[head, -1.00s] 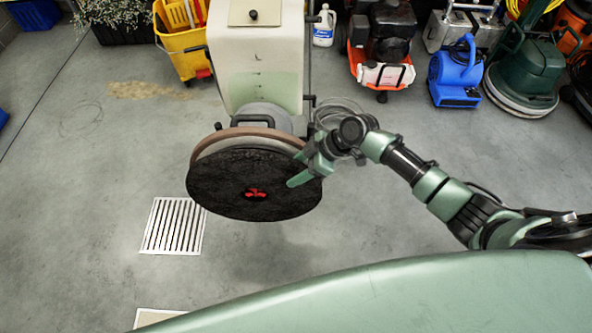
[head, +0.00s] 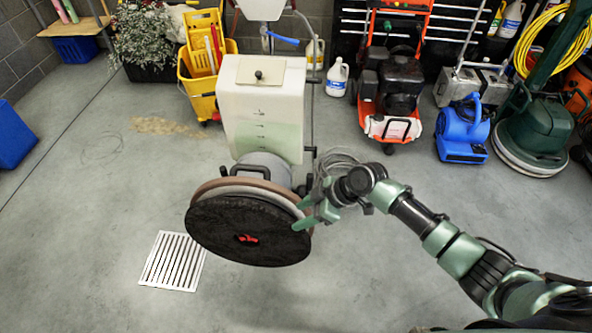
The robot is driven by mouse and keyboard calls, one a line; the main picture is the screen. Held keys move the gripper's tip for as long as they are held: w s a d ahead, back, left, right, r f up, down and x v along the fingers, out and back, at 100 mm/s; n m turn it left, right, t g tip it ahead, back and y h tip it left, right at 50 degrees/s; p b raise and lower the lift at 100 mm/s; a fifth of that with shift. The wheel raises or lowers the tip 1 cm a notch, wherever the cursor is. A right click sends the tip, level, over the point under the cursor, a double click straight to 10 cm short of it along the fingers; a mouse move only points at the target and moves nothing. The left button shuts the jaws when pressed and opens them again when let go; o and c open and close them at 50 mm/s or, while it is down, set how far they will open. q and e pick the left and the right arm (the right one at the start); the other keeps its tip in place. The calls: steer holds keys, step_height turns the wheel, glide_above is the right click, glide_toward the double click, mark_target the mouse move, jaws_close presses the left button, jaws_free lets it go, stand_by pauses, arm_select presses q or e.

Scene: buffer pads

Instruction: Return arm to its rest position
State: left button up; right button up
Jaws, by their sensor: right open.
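My right gripper (head: 308,212) is at the right rim of a round black buffer pad (head: 225,233). The pad has a red centre and sits on the tipped-back floor machine (head: 262,110), facing me. The jaws are open; one green finger overlaps the pad's edge in the picture, and I cannot tell whether it touches. My right arm reaches in from the lower right. My left gripper is not in view.
A white floor grate (head: 173,262) lies at the lower left. A yellow mop bucket (head: 203,65), a white jug (head: 337,78), an orange machine (head: 392,100), a blue blower (head: 462,132) and a green floor machine (head: 535,135) stand behind. The front floor is clear.

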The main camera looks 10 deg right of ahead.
steer(key=s+d+f+m+t+h, duration=0.1)
steer(key=d+f+m, duration=0.2)
steer(key=f, duration=0.4)
steer(key=s+d+f+m+h, duration=0.2)
steer(key=f, duration=0.5)
steer(key=s+d+f+m+h, duration=0.2)
steer(key=s+d+f+m, duration=0.3)
steer(key=s+f, duration=0.75)
steer(key=s+f+g, duration=0.1)
steer(key=s+f, duration=0.2)
steer(key=s, duration=0.6)
steer(key=s+f+h, duration=0.1)
steer(key=s+f, duration=0.3)
steer(key=s, duration=0.5)
steer(key=s+f+m+g+h, duration=0.1)
steer(key=s+f, duration=0.2)
steer(key=s, duration=0.6)
steer(key=shift+s+d+f+g, duration=0.3)
steer(key=shift+d+f, duration=0.05)
steer(key=shift+c, duration=0.3)
jaws_close()
